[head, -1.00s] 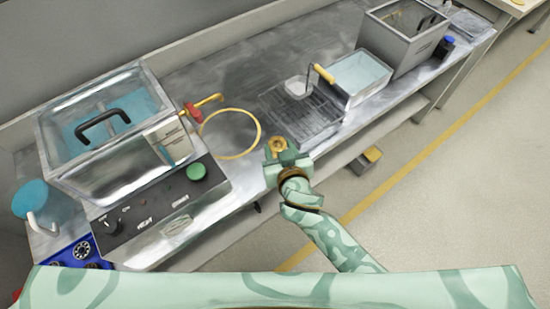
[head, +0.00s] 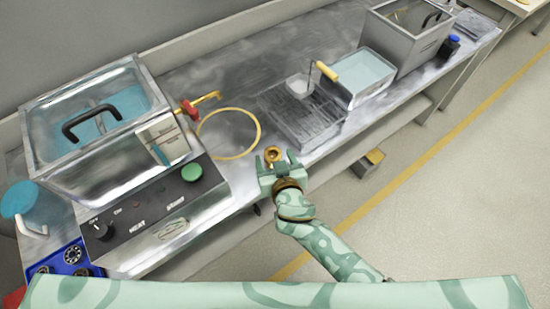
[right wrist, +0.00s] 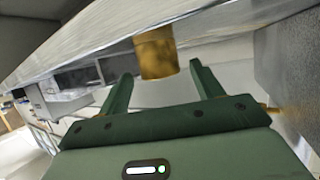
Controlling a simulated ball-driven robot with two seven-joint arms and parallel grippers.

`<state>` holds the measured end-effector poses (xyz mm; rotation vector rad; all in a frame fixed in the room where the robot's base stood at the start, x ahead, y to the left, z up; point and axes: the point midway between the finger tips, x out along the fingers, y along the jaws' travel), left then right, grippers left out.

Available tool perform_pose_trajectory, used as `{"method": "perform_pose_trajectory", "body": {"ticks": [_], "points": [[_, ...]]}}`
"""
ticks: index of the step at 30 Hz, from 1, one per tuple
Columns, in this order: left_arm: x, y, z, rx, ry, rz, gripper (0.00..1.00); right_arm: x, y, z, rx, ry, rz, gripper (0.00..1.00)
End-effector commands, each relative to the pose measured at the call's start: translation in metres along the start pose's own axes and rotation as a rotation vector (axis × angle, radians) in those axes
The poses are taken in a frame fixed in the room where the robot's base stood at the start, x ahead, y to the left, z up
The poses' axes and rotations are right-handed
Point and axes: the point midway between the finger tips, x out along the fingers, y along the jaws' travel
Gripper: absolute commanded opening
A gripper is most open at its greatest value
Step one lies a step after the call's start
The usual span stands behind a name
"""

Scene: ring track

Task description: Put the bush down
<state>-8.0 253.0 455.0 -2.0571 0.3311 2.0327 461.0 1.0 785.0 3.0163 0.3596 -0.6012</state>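The bush (head: 272,155) is a small brass ring-shaped cylinder with a dark bore. It stands on the steel bench top close to the front edge. My right gripper (head: 275,160) is open, with its fingers apart on either side of the near part of the bush. In the right wrist view, the brass bush (right wrist: 156,53) meets the bench surface and sits just beyond the tips of the open fingers (right wrist: 162,78). Gaps show between it and both fingers. My left gripper is not in view.
A yellow hose loop (head: 230,133) lies behind the bush, by the red-handled tap of a glass-lidded bath (head: 98,125). A wire rack (head: 302,116) and a water tray (head: 362,78) are to the right. Bare bench lies between loop and rack.

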Motion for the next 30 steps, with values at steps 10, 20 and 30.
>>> {"method": "perform_pose_trajectory", "body": {"ticks": [10,20,30], "points": [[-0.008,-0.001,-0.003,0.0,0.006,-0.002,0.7,-0.009,0.0,-0.005,0.0,0.0,-0.001,0.66],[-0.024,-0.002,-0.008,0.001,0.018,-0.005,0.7,-0.086,0.0,-0.005,0.0,-0.001,0.0,0.66],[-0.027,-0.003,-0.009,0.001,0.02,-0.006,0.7,-0.122,0.0,-0.004,-0.001,0.0,0.0,0.66]]}}
